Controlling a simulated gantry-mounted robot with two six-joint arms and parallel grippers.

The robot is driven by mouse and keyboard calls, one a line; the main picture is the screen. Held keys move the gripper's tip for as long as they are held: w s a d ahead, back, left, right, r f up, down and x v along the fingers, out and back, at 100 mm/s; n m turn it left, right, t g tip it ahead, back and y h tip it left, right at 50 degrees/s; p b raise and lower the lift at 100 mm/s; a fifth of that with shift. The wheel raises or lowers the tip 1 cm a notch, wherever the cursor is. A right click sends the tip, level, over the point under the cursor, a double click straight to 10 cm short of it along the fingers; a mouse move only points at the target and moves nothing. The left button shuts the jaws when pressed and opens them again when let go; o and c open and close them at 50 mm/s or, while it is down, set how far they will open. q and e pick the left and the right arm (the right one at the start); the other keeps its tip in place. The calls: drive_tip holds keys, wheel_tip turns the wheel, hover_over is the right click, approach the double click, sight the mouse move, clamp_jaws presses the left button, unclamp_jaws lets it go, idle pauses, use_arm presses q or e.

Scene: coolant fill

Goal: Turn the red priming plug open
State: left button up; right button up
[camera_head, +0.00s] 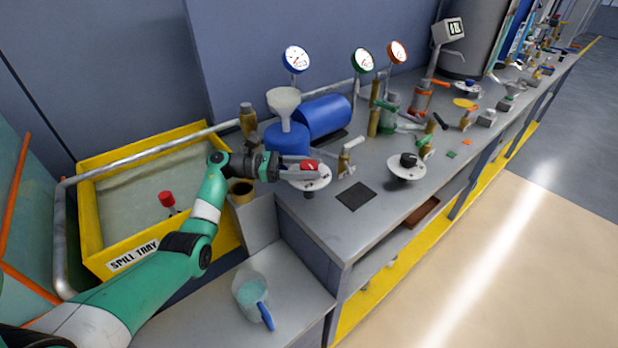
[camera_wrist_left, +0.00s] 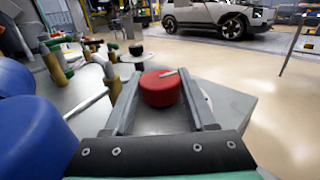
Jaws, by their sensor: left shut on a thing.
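The red priming plug (camera_head: 309,165) is a short round red cap with a pale mark on its top, sitting over a white round plate (camera_head: 318,182) near the bench's left end. My left gripper (camera_head: 305,168) reaches it from the left and is shut on it. In the left wrist view the red plug (camera_wrist_left: 160,89) lies between the two grey fingers of my left gripper (camera_wrist_left: 161,84), one on each side. Its lower part and seat are partly hidden by the fingers. My right gripper is not in view.
A blue tank (camera_head: 323,117) and a white funnel (camera_head: 284,102) stand behind the gripper. A black knob (camera_head: 408,159) on a white disc is to the right. The yellow-rimmed spill tray (camera_head: 88,230) and a jug (camera_head: 251,292) are left and below. A dark square (camera_head: 356,196) lies flat on the bench.

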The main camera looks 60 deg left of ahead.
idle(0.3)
use_arm(q)
drive_tip(key=o, duration=1.4)
drive_tip(key=shift+c, duration=0.2)
drive_tip(key=shift+s+a, duration=0.2)
drive_tip(key=shift+s, duration=0.1)
drive_tip(key=p+v, duration=0.1)
drive_tip(key=v, duration=1)
drive_tip(key=shift+w, duration=0.1)
